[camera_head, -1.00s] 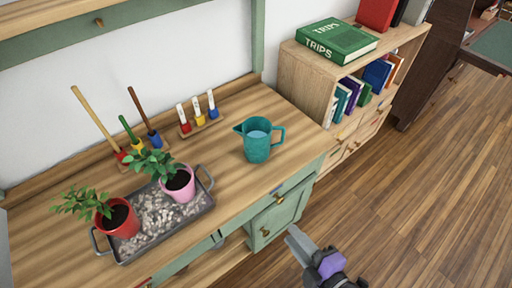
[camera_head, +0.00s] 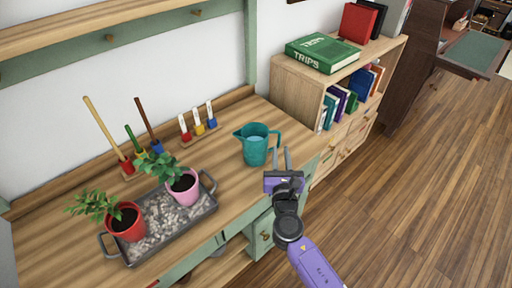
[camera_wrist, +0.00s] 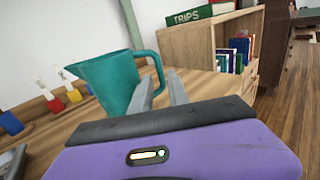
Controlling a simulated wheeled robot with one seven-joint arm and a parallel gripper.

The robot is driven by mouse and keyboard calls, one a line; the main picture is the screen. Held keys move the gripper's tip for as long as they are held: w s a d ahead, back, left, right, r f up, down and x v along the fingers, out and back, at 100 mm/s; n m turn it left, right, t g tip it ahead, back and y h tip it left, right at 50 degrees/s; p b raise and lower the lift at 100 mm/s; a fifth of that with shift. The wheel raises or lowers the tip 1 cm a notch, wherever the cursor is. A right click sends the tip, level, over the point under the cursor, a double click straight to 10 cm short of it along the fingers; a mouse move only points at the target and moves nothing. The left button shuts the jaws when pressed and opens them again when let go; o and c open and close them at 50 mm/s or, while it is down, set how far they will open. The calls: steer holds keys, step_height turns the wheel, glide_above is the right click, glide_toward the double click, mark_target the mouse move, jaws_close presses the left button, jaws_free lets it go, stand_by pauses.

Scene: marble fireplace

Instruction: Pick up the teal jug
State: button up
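The teal jug (camera_head: 255,146) stands upright on the wooden worktop (camera_head: 228,160), with its spout to the left and its handle to the right. In the wrist view the jug (camera_wrist: 106,80) is just ahead, left of centre, with its handle near the fingers. My gripper (camera_head: 282,158) is at the worktop's front edge, just right of the jug. In the wrist view the fingers of my gripper (camera_wrist: 158,92) point at the handle side with a gap between them. The gripper looks open and empty. Whether a finger touches the handle is hard to tell.
A grey tray (camera_head: 205,212) with gravel and two potted plants is left of the jug. Several small tools in a holder (camera_head: 200,135) stand behind. A bookcase (camera_head: 296,88) with a green book (camera_head: 322,53) on top is to the right.

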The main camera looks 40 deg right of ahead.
mark_target(279, 139)
steer(key=x, duration=0.6)
steer(key=shift+w+d+r, duration=0.1)
steer(key=shift+w+d, duration=0.05)
steer(key=shift+w, duration=0.1)
steer(key=shift+c, duration=0.4)
jaws_close()
steer(key=shift+r, duration=0.1)
stand_by(0.8)
